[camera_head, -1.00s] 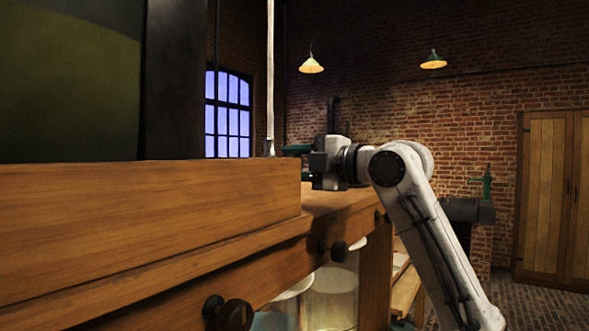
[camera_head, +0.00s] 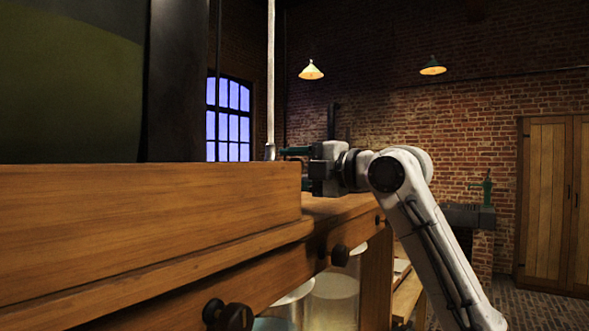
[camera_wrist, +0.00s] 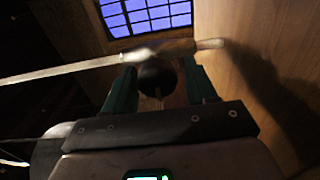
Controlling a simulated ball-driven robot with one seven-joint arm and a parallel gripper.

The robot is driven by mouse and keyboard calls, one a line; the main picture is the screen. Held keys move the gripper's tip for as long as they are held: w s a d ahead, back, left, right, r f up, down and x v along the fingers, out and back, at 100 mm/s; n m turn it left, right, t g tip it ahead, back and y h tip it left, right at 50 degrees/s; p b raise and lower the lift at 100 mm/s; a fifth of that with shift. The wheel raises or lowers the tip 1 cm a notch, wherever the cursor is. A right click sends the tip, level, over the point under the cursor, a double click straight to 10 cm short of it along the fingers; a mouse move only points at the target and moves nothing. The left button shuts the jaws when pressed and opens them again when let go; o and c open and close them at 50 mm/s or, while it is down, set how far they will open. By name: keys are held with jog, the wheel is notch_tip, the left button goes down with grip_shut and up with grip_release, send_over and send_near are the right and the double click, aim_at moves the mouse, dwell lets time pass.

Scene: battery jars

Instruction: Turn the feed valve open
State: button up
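My gripper (camera_head: 284,151) is at the end of my white arm, above the wooden bench, with its green fingers pointing left toward a thin upright metal rod. In the wrist view the two green fingers (camera_wrist: 158,75) stand apart. A dark round knob (camera_wrist: 157,78) shows between or just beyond them; contact cannot be told. A pale rod with a brown handle-like part (camera_wrist: 165,50) crosses in front of the fingertips. I cannot tell for sure which of these parts is the feed valve.
The wooden bench (camera_head: 140,225) fills the left, with dark knobs (camera_head: 228,315) on its front. Glass jars (camera_head: 332,297) stand below it. The upright metal rod (camera_head: 271,80) rises beside my gripper. Wooden panelling (camera_wrist: 260,60) lies close on the right in the wrist view.

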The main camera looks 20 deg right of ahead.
jog(key=shift+o, duration=0.5)
jog(key=shift+d, duration=0.1)
jog(key=shift+s+d, duration=0.2)
jog(key=b+v, duration=0.2)
jog(key=v, duration=0.8)
jog(key=shift+s+d, duration=0.1)
jog(key=shift+s, duration=0.05)
